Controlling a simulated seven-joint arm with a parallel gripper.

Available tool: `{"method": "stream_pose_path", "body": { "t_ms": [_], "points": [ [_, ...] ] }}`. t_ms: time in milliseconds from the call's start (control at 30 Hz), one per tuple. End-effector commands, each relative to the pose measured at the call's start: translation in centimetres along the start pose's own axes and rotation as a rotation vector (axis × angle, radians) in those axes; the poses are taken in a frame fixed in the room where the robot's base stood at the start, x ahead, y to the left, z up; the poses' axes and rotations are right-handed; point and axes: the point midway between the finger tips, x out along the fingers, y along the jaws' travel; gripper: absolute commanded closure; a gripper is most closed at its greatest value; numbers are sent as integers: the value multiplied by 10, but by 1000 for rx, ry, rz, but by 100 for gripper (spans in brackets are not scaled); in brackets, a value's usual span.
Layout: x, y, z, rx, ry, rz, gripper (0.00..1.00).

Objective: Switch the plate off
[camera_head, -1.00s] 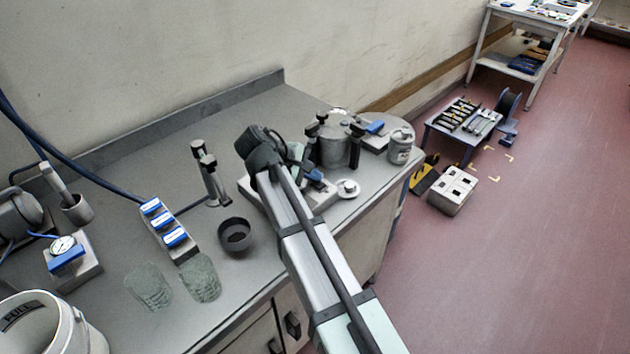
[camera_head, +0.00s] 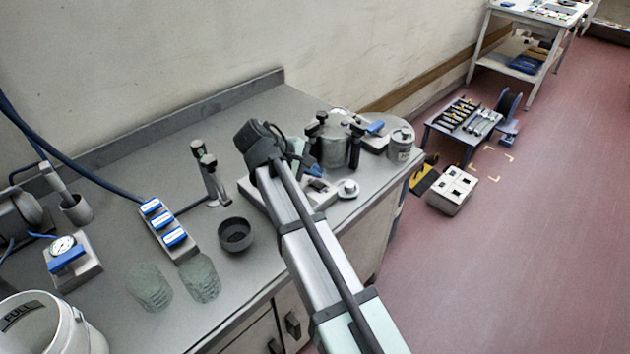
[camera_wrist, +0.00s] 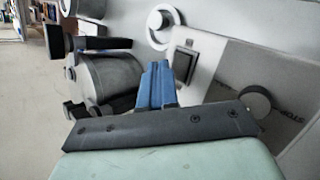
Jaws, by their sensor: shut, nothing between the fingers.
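The plate (camera_head: 325,199) is a pale, flat-topped unit near the right end of the bench, partly hidden behind my arm. The switch also shows as a small dark patch in the head view (camera_head: 319,185). My gripper (camera_wrist: 160,68) has its blue fingers together and empty, just left of the switch in the wrist view. I cannot tell whether they touch it. The switch's on or off position is unclear.
A grey metal pot (camera_head: 332,148) with black clamps stands close behind the gripper. A small white round piece (camera_head: 347,189) lies right of the plate.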

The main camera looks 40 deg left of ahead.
Motion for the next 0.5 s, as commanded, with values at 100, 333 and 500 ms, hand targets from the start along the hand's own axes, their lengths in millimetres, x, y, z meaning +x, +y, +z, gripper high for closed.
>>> {"method": "stream_pose_path", "body": {
  "t_ms": [100,333,500],
  "points": [
    [-4,3,3,1,1,1,100],
    [-16,12,12,1,0,0,100],
    [-26,20,19,1,1,1,100]
  ]
}}
